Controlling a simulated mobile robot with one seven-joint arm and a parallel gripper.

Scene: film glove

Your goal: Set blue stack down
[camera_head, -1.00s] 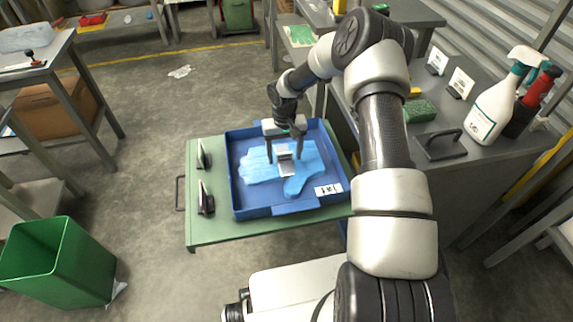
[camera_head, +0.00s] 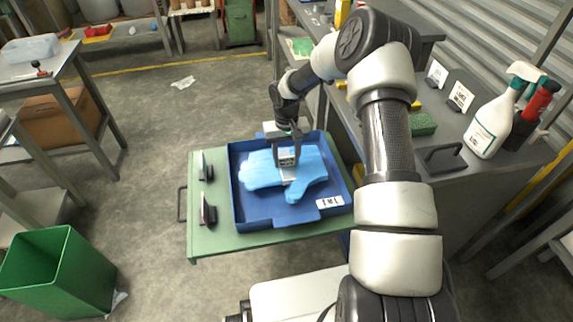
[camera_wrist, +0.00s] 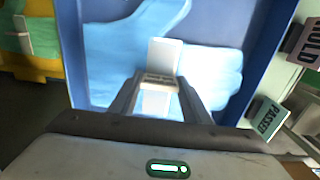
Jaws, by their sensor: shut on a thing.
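The blue stack (camera_head: 262,172) looks like flat blue gloves with a pale band (camera_head: 288,157) around its middle. It is inside the walls of the blue tray (camera_head: 240,212); I cannot tell whether it touches the floor or is slightly raised. My gripper (camera_head: 287,160) points down over the stack, shut on the band. In the wrist view, my gripper's fingers (camera_wrist: 157,92) flank the band (camera_wrist: 165,55), with the blue stack (camera_wrist: 120,50) spread on both sides. The stack's underside is hidden.
The tray sits on a green cart top (camera_head: 205,240), with two small upright signs (camera_head: 208,210) along its left side. A grey bench (camera_head: 460,165) with a spray bottle (camera_head: 492,120) stands at right. A green bin (camera_head: 60,270) is at lower left.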

